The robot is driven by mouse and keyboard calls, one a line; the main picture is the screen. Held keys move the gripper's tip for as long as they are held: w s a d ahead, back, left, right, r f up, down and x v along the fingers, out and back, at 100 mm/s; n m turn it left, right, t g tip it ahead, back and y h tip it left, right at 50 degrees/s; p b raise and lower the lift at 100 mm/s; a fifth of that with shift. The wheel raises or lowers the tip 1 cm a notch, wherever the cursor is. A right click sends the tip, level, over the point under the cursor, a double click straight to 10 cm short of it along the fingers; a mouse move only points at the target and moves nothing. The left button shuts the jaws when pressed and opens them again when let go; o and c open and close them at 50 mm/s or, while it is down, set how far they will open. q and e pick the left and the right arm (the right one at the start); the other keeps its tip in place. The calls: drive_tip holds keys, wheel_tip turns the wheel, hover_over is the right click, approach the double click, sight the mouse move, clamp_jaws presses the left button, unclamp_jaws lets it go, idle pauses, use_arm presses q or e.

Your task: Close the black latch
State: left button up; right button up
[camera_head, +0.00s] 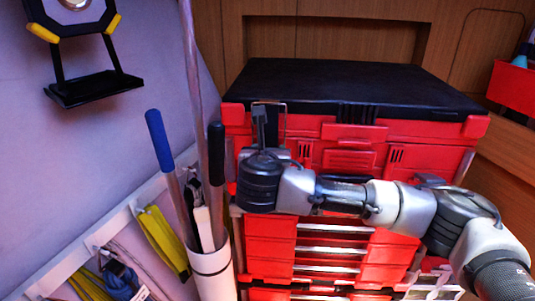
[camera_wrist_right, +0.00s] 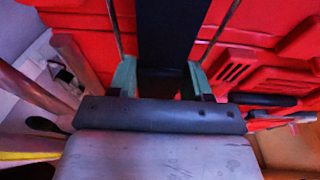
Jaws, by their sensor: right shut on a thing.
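The black latch (camera_wrist_right: 172,35) shows in the right wrist view as a broad dark strip running up the red front of a toolbox. The toolbox (camera_head: 350,131) is red with a black lid (camera_head: 350,90). My right gripper (camera_wrist_right: 160,82) has its two greenish fingers on either side of the strip's lower end, shut on it. In the head view my right arm reaches in from the right, and its gripper (camera_head: 266,122) is at the left part of the toolbox front, just below the lid edge. The wrist hides part of that front. My left gripper is not in view.
Red drawers (camera_head: 330,250) with metal strips lie below the toolbox. A white holder (camera_head: 211,272) with blue-handled and black-handled tools stands close left of my gripper. Yellow straps (camera_head: 163,240) hang from a wall rail. A red bin (camera_head: 513,88) is at the far right.

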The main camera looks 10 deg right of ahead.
drive_tip(key=shift+r, duration=0.1)
drive_tip(key=o, duration=1.3)
drive_tip(key=shift+a, duration=0.15)
drive_tip(key=shift+b+v, duration=2.4)
drive_tip(key=shift+v, duration=2.9)
drive_tip(key=shift+a, duration=0.1)
